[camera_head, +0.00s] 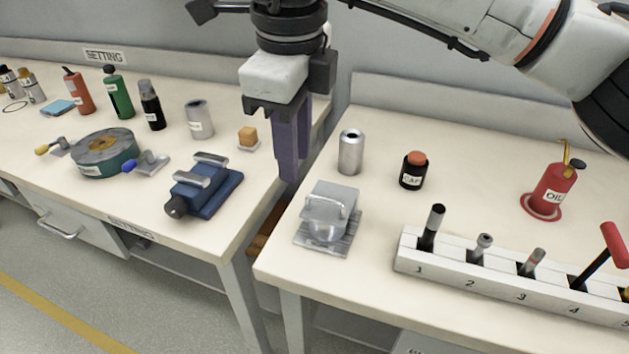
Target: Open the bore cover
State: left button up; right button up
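A grey block with a flap and a bar handle (330,212) stands near the left front corner of the right bench; it looks like the bore cover. The flap lies over the block, and no open bore shows. My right gripper (290,178) hangs pointing down over the gap between the benches, left of and behind the cover, and does not touch it. Its dark purple fingers overlap from this angle, so their spacing is unclear. Nothing shows held between them. My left gripper is out of view.
A numbered rack (520,285) with tools stands right of the cover. A metal cylinder (350,152), black jar (413,172) and red oil can (551,188) stand behind. A blue vise (205,190) sits on the left bench. The bench between cover and rack is clear.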

aim_at(317, 196)
jog(key=shift+h, duration=0.4)
jog(key=w+d+f, duration=0.1)
jog(key=f, duration=0.2)
jog(key=w+f, duration=0.1)
jog(key=f, duration=0.2)
jog(key=w+d+f, duration=0.1)
jog(key=f, duration=0.2)
jog(key=shift+d, duration=0.35)
jog(key=shift+r, duration=0.1)
grip_shut()
dwell(0.6)
